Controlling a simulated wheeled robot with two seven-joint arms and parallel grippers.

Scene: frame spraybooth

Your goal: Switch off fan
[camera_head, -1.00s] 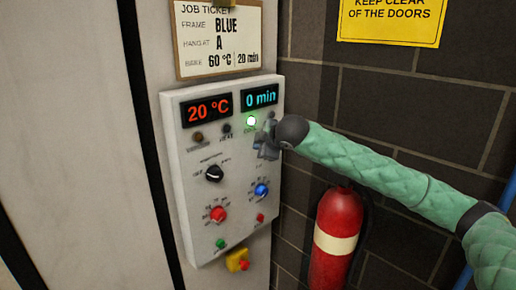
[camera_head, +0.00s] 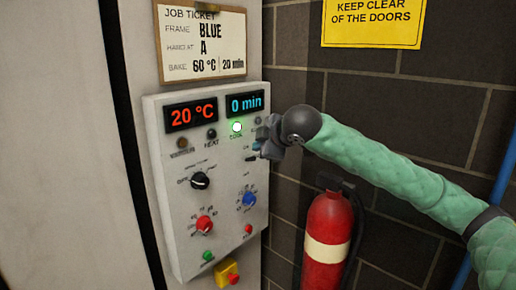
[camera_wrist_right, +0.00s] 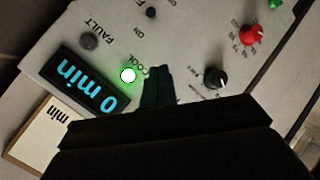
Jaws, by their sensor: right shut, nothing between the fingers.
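The white control panel (camera_head: 167,228) is mounted on the booth wall. A small dark switch (camera_head: 250,159) sits below an ON mark on its right side; the label is too blurred to read. What looks like the same switch shows near the top of the right wrist view (camera_wrist_right: 152,12). My right gripper (camera_head: 263,151) is shut and empty, close to the panel's right edge beside this switch. In the right wrist view the closed fingertips (camera_wrist_right: 158,70) are beside the lit COOL lamp (camera_wrist_right: 127,75). I cannot tell whether they touch the panel. My left gripper is not in view.
A fire extinguisher (camera_head: 328,222) stands below my right arm. The displays read 20 °C and 0 min.

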